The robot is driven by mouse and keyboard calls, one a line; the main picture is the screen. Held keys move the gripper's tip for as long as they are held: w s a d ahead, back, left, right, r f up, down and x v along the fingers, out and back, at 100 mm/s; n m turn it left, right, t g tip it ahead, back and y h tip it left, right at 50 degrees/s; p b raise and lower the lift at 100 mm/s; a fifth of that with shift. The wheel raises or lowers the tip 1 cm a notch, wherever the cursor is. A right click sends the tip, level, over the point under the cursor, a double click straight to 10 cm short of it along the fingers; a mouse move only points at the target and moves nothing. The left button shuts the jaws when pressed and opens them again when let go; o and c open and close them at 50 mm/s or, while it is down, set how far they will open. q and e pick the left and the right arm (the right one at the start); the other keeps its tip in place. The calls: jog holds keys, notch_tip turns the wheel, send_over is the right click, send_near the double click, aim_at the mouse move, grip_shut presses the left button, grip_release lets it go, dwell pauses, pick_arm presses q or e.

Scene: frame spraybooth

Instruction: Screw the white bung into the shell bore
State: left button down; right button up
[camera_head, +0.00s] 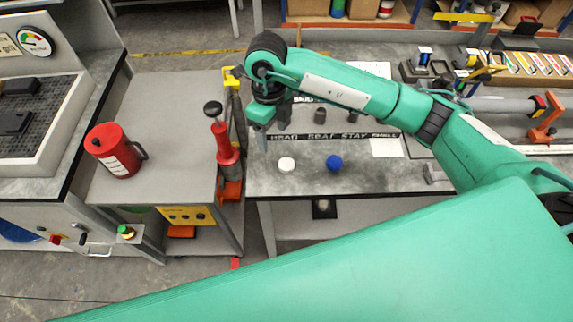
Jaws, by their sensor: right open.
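The white bung (286,164) stands on the grey bench top, near its front edge. My right gripper (262,143) hangs open above the bench, just left of and behind the white bung, with nothing seen between its fingers. A blue bung (334,163) stands to the right of the white one. A black strip (330,136) lettered HEAD, SEAT, STAY, SHELL runs across the bench behind them. Small dark cylindrical parts (320,116) stand behind the strip. I cannot make out the shell bore; my right arm covers part of that area. My left gripper is not in view.
A red pump-like tool (223,145) stands left of my gripper. A red jug (115,152) sits on a grey cart top (165,110). A white card (387,148) lies right of the blue bung. The bench front between the bungs and edge is clear.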

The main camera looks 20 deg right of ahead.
jog(key=d, duration=0.1)
jog(key=h+p, duration=0.1)
jog(key=p, duration=0.2)
send_over(287, 164)
jog(key=f, duration=0.7)
jog(key=shift+w+a+f, duration=0.35)
jog(key=shift+a+f, duration=0.05)
jog(key=shift+f+p, duration=0.35)
jog(key=shift+f, duration=0.1)
jog(key=f, duration=0.1)
jog(key=f+p, duration=0.2)
jog(key=f, duration=0.1)
jog(key=shift+s+d, duration=0.25)
jog(key=shift+d, duration=0.05)
jog(key=shift+f, duration=0.25)
jog(key=c, duration=1)
jog(key=shift+c, duration=0.2)
